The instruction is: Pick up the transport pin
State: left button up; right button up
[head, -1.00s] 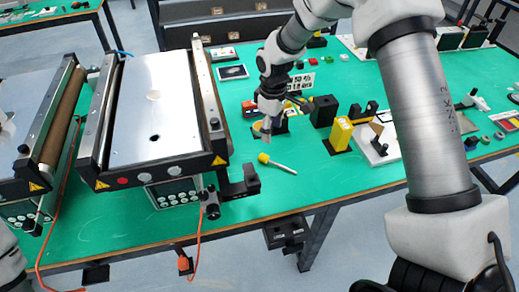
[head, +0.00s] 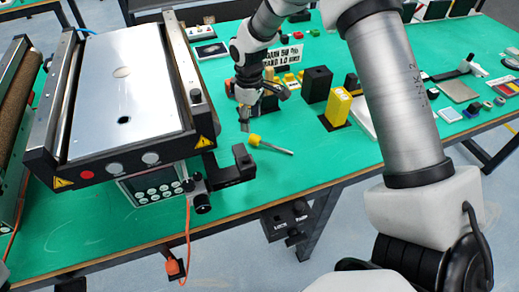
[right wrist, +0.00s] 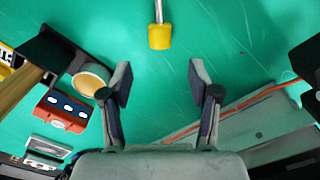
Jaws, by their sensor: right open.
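The transport pin, with a yellow head (head: 254,140) and a thin metal shaft (head: 276,149), lies on the green table in front of my right gripper (head: 264,110). In the right wrist view the yellow head (right wrist: 160,37) is centred above the gap between my open right fingers (right wrist: 160,83), beyond their tips. The shaft runs off the top edge of that view. Nothing is between the fingers, and the pin is not touched. My left gripper is not in view.
A mini conveyor (head: 124,100) stands left of the pin, with a black bracket (head: 240,162) near its front corner. Black (head: 316,84) and yellow (head: 337,107) blocks stand to the right. An orange cable (right wrist: 262,99) shows in the right wrist view.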

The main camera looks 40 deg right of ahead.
aim_at(253, 136)
jog(key=shift+s+f, duration=0.1)
jog(key=shift+f, duration=0.35)
notch_tip(253, 136, down, 7)
jog(key=shift+d+r+p, duration=0.15)
jog(key=shift+r+p, duration=0.05)
jog(key=shift+p, duration=0.6)
jog(key=shift+s+r, duration=0.1)
jog(key=shift+s, duration=0.05)
jog(key=shift+c, duration=0.7)
grip_shut()
